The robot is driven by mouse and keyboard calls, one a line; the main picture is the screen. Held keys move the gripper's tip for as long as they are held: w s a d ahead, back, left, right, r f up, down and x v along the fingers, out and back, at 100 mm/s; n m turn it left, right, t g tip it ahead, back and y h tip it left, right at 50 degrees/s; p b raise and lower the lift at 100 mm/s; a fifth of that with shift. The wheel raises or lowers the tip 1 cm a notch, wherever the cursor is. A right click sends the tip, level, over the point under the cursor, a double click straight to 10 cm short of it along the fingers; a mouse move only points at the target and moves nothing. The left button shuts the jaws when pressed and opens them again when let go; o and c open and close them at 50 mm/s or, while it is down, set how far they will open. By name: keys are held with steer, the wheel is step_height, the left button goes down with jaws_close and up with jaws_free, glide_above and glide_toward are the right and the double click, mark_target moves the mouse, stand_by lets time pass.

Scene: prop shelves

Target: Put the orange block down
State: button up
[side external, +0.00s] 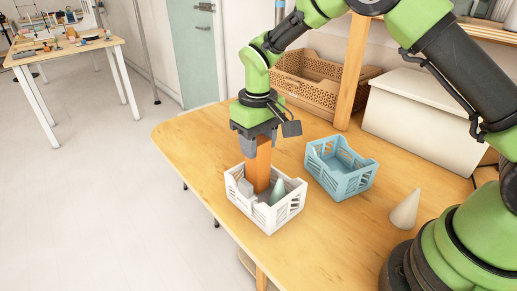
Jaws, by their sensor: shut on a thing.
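The orange block (259,167) is a tall upright piece in the side external view. My gripper (256,141) points down and is shut on its upper end. The block's lower end is inside the white crate (270,226), among other things. I cannot tell whether the block touches the crate's floor. A pale grey piece (245,187) is to the left of the block in the same crate.
A blue crate (341,184), seemingly empty, stands to the right on the wooden table (202,141). A cream cone (405,211) stands near my base. Brown baskets (305,87) and a white box (416,118) are behind. The table's left part is clear.

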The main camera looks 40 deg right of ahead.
steer(key=shift+f, duration=0.7)
steer(key=o, duration=1.2)
steer(key=shift+f, duration=0.15)
step_height(320, 180, up, 12)
steer(key=shift+f, duration=0.15)
steer(key=s+d+r+m+t+y, duration=0.1)
steer(key=s+d+r+m+t, duration=0.2)
steer(key=s+r, duration=0.8)
steer(key=s+t, duration=0.1)
steer(key=s, duration=0.3)
steer(key=s+f+m+t, duration=0.1)
steer(key=s, duration=0.3)
steer(key=s+f+t+y, duration=0.1)
steer(key=s+t, duration=0.1)
steer(key=s, duration=0.2)
steer(key=shift+s+d, duration=0.15)
steer(key=shift+d, duration=0.1)
